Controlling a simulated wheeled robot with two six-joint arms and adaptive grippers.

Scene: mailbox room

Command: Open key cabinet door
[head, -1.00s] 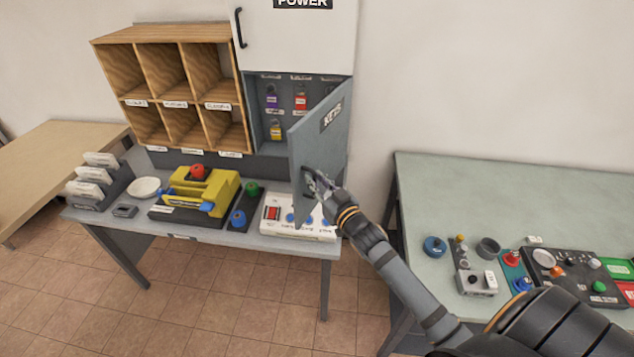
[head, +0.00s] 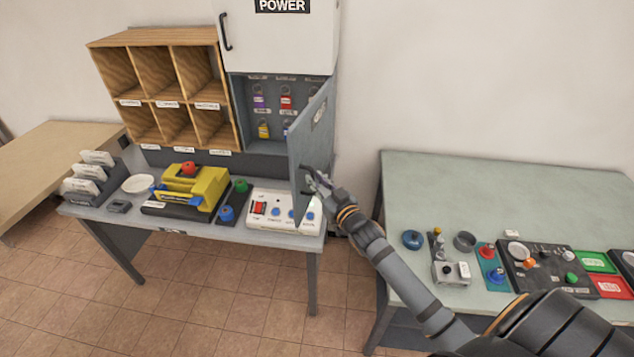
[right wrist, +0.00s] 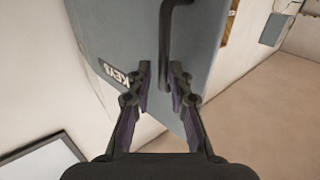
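The grey key cabinet door (head: 308,135), labelled KEYS, stands swung well outward, and several tagged keys show inside the cabinet (head: 248,125). Its dark bar handle (right wrist: 165,50) is on the door's front and shows in the right wrist view. My right gripper (head: 314,178) is at the handle. In the right wrist view its fingertips (right wrist: 160,80) lie either side of the bar's lower end, with a narrow gap showing on the left of the bar, so they do not look clamped on it. My left gripper is out of view.
A white POWER cabinet (head: 278,40) sits above, and a wooden pigeonhole shelf (head: 160,95) stands to the left. A white switch panel (head: 285,212) lies below the door. A green-grey table (head: 480,190) with several controls is at the right.

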